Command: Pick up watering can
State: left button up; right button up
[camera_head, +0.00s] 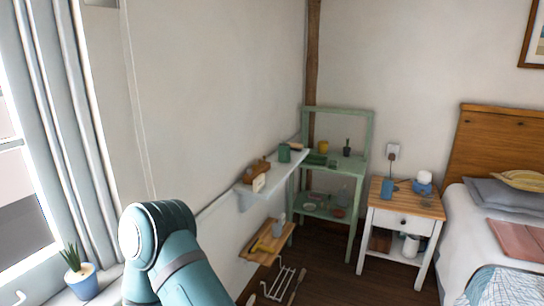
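I cannot clearly make out a watering can in the head view; the small vessels are too far off to identify. A green can-like vessel (284,153) stands on the white wall shelf (246,190). A small yellow pot (323,147) stands on the green plant stand (367,140) in the corner. A white vessel (411,246) sits on the lower shelf of the nightstand. A teal arm link of mine rises at the bottom left. Neither of my grippers is in view.
A low wooden shelf (281,241) with a yellow item and a bottle juts from the wall. The nightstand (404,223) and bed (490,222) stand at the right. A potted plant (82,281) is on the windowsill. Dark floor (340,285) is open in front of the nightstand.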

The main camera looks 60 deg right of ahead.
aim_at(284, 148)
jog(key=z, duration=2.2)
jog(key=i+l, duration=0.2)
jog(key=i, duration=0.25)
jog(key=i+l, duration=0.25)
jog(key=i, duration=0.2)
jog(key=i+l, duration=0.2)
jog(key=i, duration=0.25)
jog(key=i+l+z, duration=0.1)
jog(key=i+l, duration=0.15)
jog(key=i, duration=0.2)
